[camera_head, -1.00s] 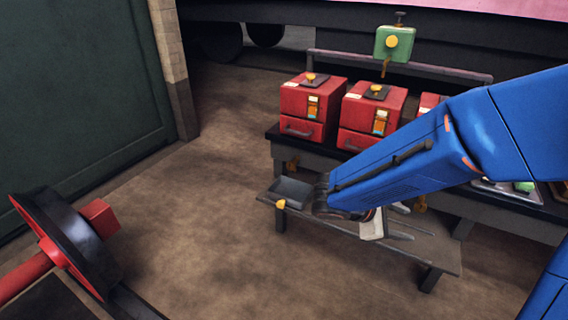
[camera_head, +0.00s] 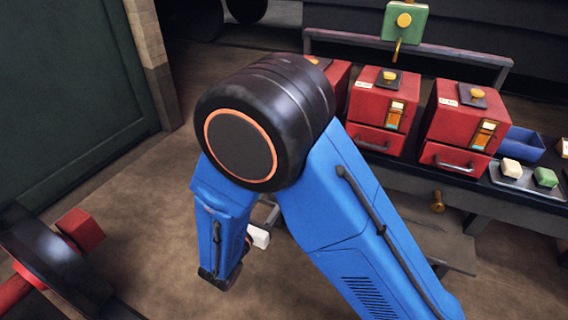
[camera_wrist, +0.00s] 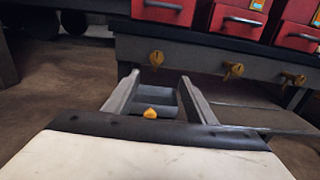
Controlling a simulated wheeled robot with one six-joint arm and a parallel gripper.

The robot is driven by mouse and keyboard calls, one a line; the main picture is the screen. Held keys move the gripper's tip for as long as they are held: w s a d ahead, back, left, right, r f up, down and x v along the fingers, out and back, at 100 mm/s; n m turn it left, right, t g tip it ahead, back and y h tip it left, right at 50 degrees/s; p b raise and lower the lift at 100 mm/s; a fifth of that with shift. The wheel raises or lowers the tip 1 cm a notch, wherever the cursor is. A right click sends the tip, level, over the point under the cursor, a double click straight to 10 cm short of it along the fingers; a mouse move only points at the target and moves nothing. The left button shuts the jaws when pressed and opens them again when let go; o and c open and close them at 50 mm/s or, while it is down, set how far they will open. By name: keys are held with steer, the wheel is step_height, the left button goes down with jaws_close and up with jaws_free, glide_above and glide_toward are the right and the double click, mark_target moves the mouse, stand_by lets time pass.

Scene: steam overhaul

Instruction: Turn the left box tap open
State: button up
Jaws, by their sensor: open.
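The left box tap (camera_wrist: 156,58) is a brass tap on the dark bench front, below the leftmost red box (camera_wrist: 163,10) in the wrist view. My gripper (camera_wrist: 160,88) is open and empty. Its two fingers point toward the bench, short of the tap, which shows above and between the fingertips. In the head view my arm covers the left tap and most of the left box (camera_head: 339,84). The tap's handle is too small to read its turn.
Two more brass taps, the middle one (camera_wrist: 233,71) and the right one (camera_wrist: 293,79), sit along the bench front. A green box (camera_head: 404,22) stands above the red boxes.

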steer(key=x, duration=1.7)
steer(key=shift+w+a, duration=0.2)
steer(key=shift+a, duration=0.2)
steer(key=shift+f, duration=0.1)
steer(key=shift+c, duration=0.5)
steer(key=c, duration=0.9)
